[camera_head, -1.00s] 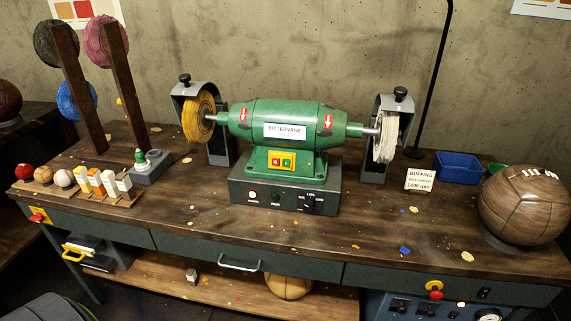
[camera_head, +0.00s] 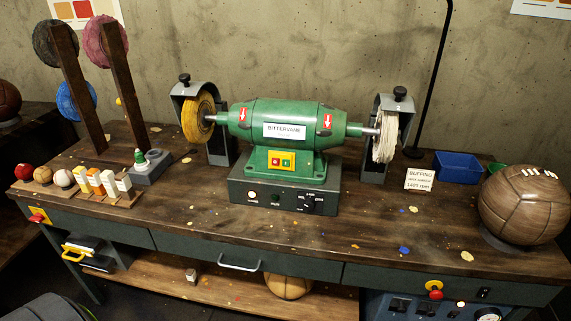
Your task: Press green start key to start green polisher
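The green polisher (camera_head: 285,125) stands on a grey control base (camera_head: 284,190) in the middle of the workbench. Its name plate (camera_head: 284,131) reads BITTERVANE. A yellow switch plate (camera_head: 281,169) with two small keys sits on its front; the keys are too small to tell apart surely, so I cannot point out the green start key. A yellow buffing wheel (camera_head: 197,118) is on the left shaft and a white one (camera_head: 386,139) on the right, each under a grey guard. I cannot tell whether they turn. Neither gripper shows in the head view.
The bench front (camera_head: 270,235) before the polisher is mostly clear, with small scraps. A brown leather ball (camera_head: 527,206) stands at right, near a blue bin (camera_head: 458,169) and a BUFFING sign (camera_head: 419,180). Polishing blocks stand at left. A red button (camera_head: 436,294) is on the lower-right panel.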

